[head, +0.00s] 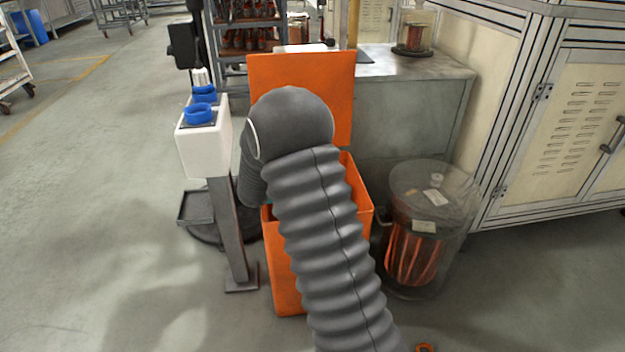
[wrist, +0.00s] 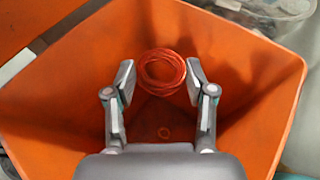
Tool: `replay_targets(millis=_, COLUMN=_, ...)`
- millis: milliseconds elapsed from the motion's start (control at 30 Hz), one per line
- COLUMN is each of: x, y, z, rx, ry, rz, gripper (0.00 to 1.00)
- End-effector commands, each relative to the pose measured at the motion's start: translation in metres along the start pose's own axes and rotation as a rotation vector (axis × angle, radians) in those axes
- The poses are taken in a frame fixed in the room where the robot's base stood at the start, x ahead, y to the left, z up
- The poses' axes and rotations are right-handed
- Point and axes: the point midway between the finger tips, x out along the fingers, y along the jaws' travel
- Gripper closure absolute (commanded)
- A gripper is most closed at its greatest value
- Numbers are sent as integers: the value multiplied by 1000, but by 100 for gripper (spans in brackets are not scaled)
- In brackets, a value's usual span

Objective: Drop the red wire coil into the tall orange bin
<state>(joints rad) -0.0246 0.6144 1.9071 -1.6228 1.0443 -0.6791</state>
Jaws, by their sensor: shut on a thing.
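The tall orange bin (head: 287,282) stands on the floor with its orange lid (head: 300,75) raised at the back. My arm reaches over it and hides most of its opening. In the wrist view the bin's inner walls (wrist: 70,75) surround my gripper (wrist: 161,82). The gripper is shut on the red wire coil (wrist: 161,56), a ring of red wire between the two fingertips, over the bin's opening. My gripper and the held coil are hidden behind my arm in the head view.
A clear drum with copper-coloured wire (head: 415,255) stands close right of the bin. A white stand with blue rings (head: 203,140) is close left. A grey bench (head: 430,75) is behind. A small orange ring (head: 425,348) lies at the bottom edge. Floor at left is clear.

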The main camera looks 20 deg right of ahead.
Motion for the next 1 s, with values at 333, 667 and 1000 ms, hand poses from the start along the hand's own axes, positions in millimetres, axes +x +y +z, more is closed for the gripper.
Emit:
replay_targets(millis=333, x=0, y=0, z=0, rx=0, ry=0, rz=0, gripper=16)
replay_targets(millis=667, x=-21, y=2, z=0, rx=0, ry=0, rz=4, gripper=16)
replay_targets(millis=1000, x=-88, y=1, z=0, rx=0, ry=0, rz=4, gripper=16)
